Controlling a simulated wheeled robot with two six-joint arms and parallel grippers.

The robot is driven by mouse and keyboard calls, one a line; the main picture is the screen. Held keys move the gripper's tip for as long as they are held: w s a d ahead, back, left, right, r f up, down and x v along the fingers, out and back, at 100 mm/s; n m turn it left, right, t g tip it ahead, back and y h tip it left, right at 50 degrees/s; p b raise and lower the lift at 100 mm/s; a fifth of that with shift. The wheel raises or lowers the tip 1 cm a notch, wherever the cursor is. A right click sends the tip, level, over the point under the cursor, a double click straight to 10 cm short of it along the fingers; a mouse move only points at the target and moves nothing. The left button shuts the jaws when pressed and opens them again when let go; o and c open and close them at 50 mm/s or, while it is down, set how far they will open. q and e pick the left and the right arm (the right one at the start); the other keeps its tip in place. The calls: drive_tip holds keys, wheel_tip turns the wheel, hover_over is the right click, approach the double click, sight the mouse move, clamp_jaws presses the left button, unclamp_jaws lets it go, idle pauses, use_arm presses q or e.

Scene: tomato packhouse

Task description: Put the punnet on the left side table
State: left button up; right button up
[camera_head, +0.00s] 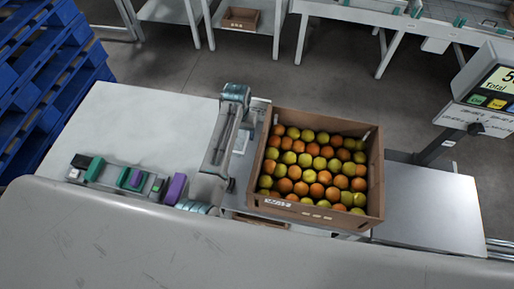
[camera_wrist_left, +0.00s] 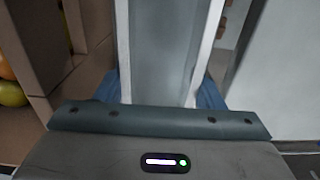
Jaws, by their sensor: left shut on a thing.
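The punnet is a brown cardboard box (camera_head: 375,185) full of orange and yellow-green tomatoes, right of centre in the head view. Its brown wall (camera_wrist_left: 35,50) and a few tomatoes also show at the left edge of the wrist view. My left gripper (camera_head: 256,135) is at the box's left side and shut on it; its fingertips are mostly hidden. The left side table (camera_head: 140,120) has a pale top and lies to the left of the box. My right gripper is not in view.
A grey tray (camera_head: 122,178) with green and purple items lies along the left table's front edge. A grey surface (camera_head: 430,205) and a scale display (camera_head: 490,90) are at the right. Blue pallets (camera_head: 40,75) stand at the far left. Much of the left table is bare.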

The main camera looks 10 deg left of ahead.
sight(241, 137)
use_arm(q)
wheel_tip(241, 137, down, 9)
drive_tip(key=shift+s+r+p, duration=0.1)
drive_tip(key=shift+r+p, duration=0.1)
drive_tip(key=shift+p, duration=0.3)
drive_tip(key=shift+f, duration=0.15)
drive_tip(key=o, duration=1)
wheel_tip(241, 137, up, 12)
drive_tip(key=shift+r+b, duration=0.2)
drive_tip(key=shift+b, duration=0.4)
